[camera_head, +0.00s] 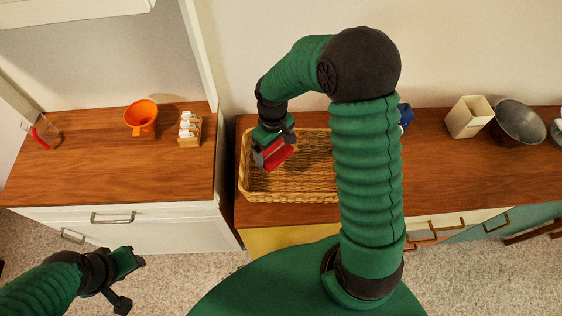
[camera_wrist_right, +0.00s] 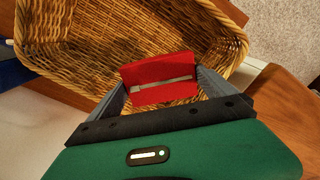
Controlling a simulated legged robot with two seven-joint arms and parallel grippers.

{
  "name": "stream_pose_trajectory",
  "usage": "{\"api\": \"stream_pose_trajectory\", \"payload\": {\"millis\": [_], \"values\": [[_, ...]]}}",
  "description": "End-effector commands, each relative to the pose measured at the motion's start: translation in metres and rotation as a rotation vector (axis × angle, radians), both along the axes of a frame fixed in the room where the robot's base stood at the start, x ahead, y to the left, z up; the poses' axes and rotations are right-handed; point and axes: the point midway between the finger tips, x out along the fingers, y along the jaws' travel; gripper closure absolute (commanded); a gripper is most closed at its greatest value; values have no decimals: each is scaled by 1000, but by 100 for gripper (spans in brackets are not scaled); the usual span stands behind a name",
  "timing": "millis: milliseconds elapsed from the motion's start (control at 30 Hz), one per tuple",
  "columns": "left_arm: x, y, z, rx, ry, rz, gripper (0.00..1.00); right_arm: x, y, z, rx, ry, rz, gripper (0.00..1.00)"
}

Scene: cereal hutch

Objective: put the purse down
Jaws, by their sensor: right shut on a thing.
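The purse (camera_head: 276,156) is a small red item with a pale strip across it. It also shows in the right wrist view (camera_wrist_right: 160,72). My right gripper (camera_head: 272,148) is shut on it, with a finger on each side, and holds it over the left part of the wicker basket (camera_head: 292,188). Whether the purse touches the basket floor I cannot tell. The basket fills the upper part of the right wrist view (camera_wrist_right: 75,58) and looks empty otherwise. My left gripper (camera_head: 134,281) is at the lower left, away from the counters, with its fingers apart and nothing between them.
The basket stands on a wooden counter (camera_head: 455,175) with a white container (camera_head: 469,117) and a metal bowl (camera_head: 517,123) to the right. A gap separates the counters.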

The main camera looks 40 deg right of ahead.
Motion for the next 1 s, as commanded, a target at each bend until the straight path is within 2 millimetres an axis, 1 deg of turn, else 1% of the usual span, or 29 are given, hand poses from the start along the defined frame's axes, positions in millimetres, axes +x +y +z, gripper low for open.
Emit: {"api": "stream_pose_trajectory", "payload": {"millis": [33,67,167,300,467,500,600,967,1000], "values": [[0,0,-8,0,0,0,60,-2,0,-10,0,0,0,49],[0,0,-9,0,0,0,60,-2,0,-13,0,0,-1,49],[0,0,-9,0,0,0,60,-4,0,-28,2,2,0,49],[0,0,-7,0,0,0,60,-2,1,-60,2,4,0,49],[0,0,-7,0,0,0,60,0,0,-87,1,5,1,49],[0,0,-7,0,0,0,60,-1,1,-95,1,6,0,49],[0,0,-7,0,0,0,60,-1,0,-110,0,4,1,49],[0,0,-10,0,0,0,60,-1,0,-117,0,1,0,49],[0,0,-9,0,0,0,60,0,0,-115,0,1,0,0]]}}
